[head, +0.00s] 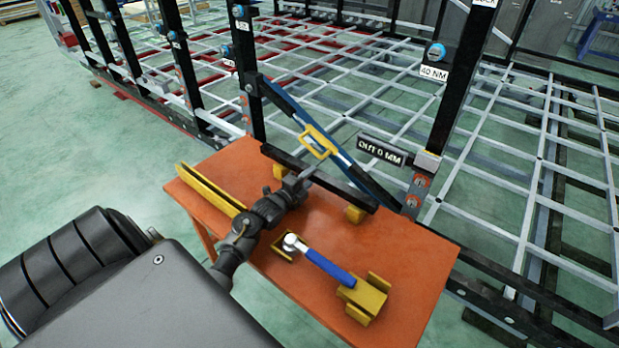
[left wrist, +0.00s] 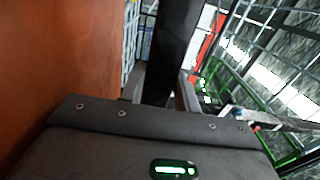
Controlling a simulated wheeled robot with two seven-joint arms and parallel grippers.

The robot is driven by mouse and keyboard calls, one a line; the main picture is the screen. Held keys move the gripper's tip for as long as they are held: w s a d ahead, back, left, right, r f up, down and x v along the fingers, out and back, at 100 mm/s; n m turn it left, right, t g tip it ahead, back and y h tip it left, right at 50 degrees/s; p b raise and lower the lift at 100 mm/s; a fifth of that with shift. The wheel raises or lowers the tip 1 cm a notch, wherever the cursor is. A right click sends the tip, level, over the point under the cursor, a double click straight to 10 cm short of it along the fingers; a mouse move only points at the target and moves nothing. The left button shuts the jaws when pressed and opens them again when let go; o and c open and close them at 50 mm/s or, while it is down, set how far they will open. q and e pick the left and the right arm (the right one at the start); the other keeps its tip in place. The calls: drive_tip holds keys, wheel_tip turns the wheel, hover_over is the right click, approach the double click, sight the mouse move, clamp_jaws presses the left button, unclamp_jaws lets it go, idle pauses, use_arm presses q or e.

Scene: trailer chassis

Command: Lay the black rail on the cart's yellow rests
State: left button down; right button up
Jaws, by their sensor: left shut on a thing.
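A black rail (head: 336,187) lies lengthwise over the far part of the orange cart (head: 400,262). One yellow rest (head: 279,171) shows under its left part and another yellow rest (head: 355,214) under its right part. I cannot tell whether the rail touches them or hangs just above. My left gripper (head: 306,177) is shut on the rail near its middle. In the left wrist view the rail (left wrist: 176,45) runs away from the gripper, with the orange cart top (left wrist: 60,70) at the left. My right gripper is not in view.
A blue-handled tool (head: 328,267) lies in yellow holders on the cart. A yellow bar (head: 210,188) stands along its left edge. Close behind the rail, a blue diagonal bar (head: 372,189) with a yellow handle (head: 318,142) spans the chassis posts. A sign (head: 380,151) reads OUT 0 MM.

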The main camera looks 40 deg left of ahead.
use_arm(q)
drive_tip(key=c, duration=1)
unclamp_jaws()
drive_tip(key=shift+c, duration=0.2)
drive_tip(key=shift+r, duration=0.2)
drive_tip(key=s+b, duration=0.1)
drive_tip(key=s, duration=0.6)
drive_tip(key=shift+s+d+f, duration=0.1)
drive_tip(key=shift+s, duration=0.2)
